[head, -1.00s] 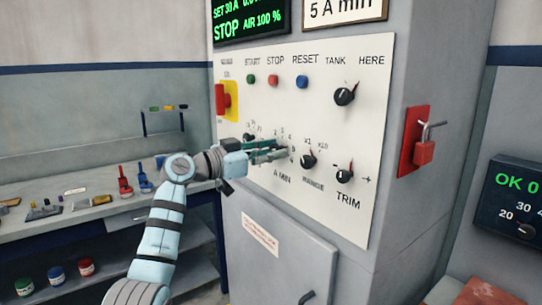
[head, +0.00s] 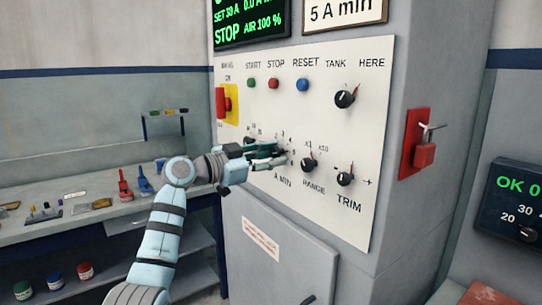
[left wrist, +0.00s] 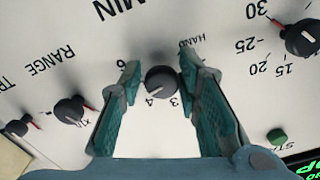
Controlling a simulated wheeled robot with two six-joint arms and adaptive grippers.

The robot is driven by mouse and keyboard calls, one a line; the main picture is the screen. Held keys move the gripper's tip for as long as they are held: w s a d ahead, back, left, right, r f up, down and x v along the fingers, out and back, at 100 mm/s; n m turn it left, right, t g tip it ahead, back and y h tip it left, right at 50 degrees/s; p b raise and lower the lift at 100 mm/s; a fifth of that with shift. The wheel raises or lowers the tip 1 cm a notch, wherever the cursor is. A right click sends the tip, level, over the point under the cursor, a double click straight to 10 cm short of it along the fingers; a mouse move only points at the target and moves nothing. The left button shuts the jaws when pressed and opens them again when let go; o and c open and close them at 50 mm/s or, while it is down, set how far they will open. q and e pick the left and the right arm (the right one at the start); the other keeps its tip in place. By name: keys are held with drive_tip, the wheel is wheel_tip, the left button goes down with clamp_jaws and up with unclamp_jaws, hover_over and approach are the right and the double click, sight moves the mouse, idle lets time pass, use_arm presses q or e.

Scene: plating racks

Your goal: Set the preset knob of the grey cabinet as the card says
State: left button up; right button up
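The grey cabinet (head: 405,90) carries a white panel with several black knobs. The card (head: 345,12) above the panel reads "5 A min". The A MIN knob (left wrist: 161,82) is black, with HAND and numbers around it; its white mark points toward the 4. In the head view my fingers mostly hide it. My left gripper (head: 280,155) is at the panel, and its green-padded fingers (left wrist: 158,78) stand open on either side of this knob. A gap shows at the left finger; I cannot tell whether the right one touches. My right gripper is not in view.
Close by are the RANGE knob (head: 307,165), the TRIM knob (head: 344,179) and a numbered knob (left wrist: 302,38). The START button (head: 251,83), STOP button (head: 273,83) and RESET button (head: 302,84) sit above. A red padlock (head: 424,155) hangs on the cabinet's side.

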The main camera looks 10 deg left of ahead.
use_arm(q)
drive_tip(key=shift+o, duration=1)
drive_tip(key=shift+r, duration=0.1)
drive_tip(key=v, duration=1.2)
